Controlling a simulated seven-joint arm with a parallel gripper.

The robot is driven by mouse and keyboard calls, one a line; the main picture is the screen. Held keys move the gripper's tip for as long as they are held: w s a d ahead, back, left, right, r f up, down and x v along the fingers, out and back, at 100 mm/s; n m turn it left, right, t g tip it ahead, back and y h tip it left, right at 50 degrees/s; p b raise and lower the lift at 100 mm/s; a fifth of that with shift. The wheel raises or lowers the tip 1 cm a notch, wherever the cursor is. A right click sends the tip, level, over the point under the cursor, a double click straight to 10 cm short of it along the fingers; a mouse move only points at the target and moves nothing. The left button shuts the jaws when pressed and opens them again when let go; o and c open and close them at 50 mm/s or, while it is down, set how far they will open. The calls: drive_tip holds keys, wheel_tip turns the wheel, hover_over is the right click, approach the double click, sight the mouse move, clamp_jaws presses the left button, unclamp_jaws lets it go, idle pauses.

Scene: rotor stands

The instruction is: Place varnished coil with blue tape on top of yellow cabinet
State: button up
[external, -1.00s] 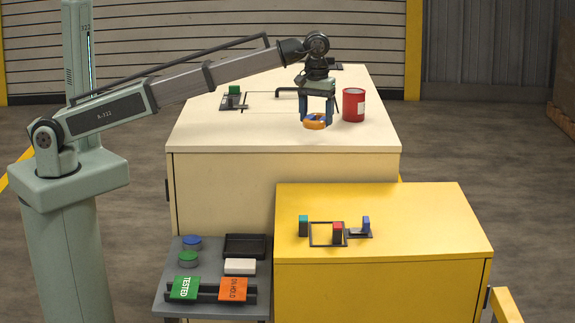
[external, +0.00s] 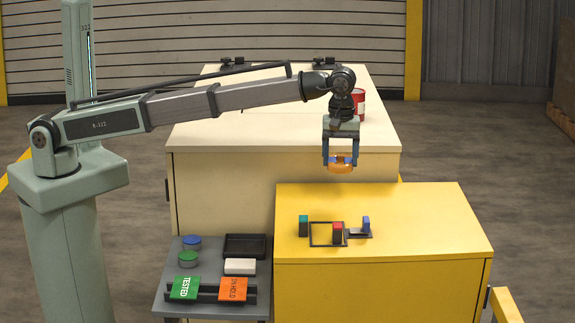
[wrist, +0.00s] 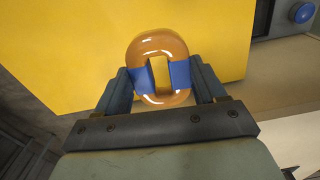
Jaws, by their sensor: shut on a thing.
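The varnished coil (external: 341,168) is a glossy orange-brown ring with blue tape on two opposite sides. My gripper (external: 341,160) is shut on it, and the coil hangs at the fingertips. In the wrist view my gripper (wrist: 160,82) has its fingers against the blue-taped sides of the coil (wrist: 158,45). The yellow cabinet (external: 420,215) stands at the right front. In the external view the coil appears just above its back edge, apart from its top. Yellow also shows through the coil's hole in the wrist view.
On the yellow cabinet's top stands a black frame (external: 312,240) with teal, red and blue blocks. The cream cabinet (external: 230,135) behind carries a red can (external: 360,100), partly hidden by my arm. A grey side table (external: 165,290) holds buttons, trays and signs. The yellow top's right side is clear.

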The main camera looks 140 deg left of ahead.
sight(339, 204)
drive_tip(key=shift+n, duration=0.4)
drive_tip(key=shift+f, duration=5)
drive_tip(key=o, duration=1.3)
drive_tip(key=shift+f, duration=0.15)
wheel_tip(339, 204, up, 12)
drive_tip(key=shift+r, duration=0.2)
drive_tip(key=shift+o, duration=0.5)
